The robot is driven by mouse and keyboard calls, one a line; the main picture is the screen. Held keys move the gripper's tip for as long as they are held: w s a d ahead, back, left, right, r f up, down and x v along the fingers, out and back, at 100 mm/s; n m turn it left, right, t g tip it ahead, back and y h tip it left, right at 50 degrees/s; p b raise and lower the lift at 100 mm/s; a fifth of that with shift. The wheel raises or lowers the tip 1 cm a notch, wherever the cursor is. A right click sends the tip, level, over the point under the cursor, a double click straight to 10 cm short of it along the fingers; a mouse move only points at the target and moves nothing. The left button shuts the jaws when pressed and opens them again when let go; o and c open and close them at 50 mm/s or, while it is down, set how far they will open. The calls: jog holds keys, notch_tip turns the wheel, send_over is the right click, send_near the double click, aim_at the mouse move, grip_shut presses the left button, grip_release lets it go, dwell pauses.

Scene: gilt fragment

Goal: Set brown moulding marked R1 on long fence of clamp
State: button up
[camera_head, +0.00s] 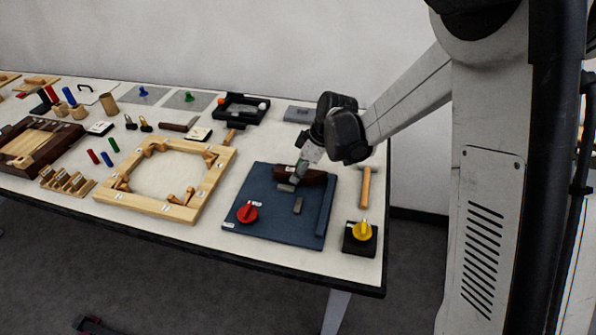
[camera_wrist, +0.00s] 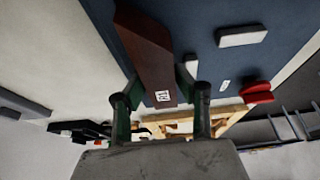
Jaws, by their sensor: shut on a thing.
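The brown moulding marked R1 (camera_wrist: 147,48) sits between the two fingers of my gripper (camera_wrist: 160,82) in the wrist view; its white R1 label faces the camera. My gripper is shut on it near the labelled end. In the head view the moulding (camera_head: 313,176) is at the far part of the blue clamp board (camera_head: 265,190), with my gripper (camera_head: 300,172) over its left part. I cannot tell whether it touches the board. A long raised blue fence (camera_head: 326,208) runs along the board's right side. A red knob (camera_head: 247,212) stands at its near left.
Small grey blocks (camera_head: 298,205) lie on the board. A hammer (camera_head: 365,187) and a yellow knob on a black box (camera_head: 361,232) are to the right, near the table edge. A light wooden frame (camera_head: 178,212) lies left. A black tray (camera_head: 241,107) stands behind.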

jog(key=shift+s+f+b, duration=0.15)
jog(key=shift+f+b, duration=0.2)
jog(key=shift+f, duration=0.05)
grip_shut()
jog(key=o, duration=0.9)
grip_release()
jog(key=shift+c, duration=0.2)
jog(key=o, duration=0.5)
jog(key=shift+f, duration=0.2)
jog(key=shift+r, duration=0.25)
notch_tip(320, 180, up, 13)
jog(key=p, duration=0.6)
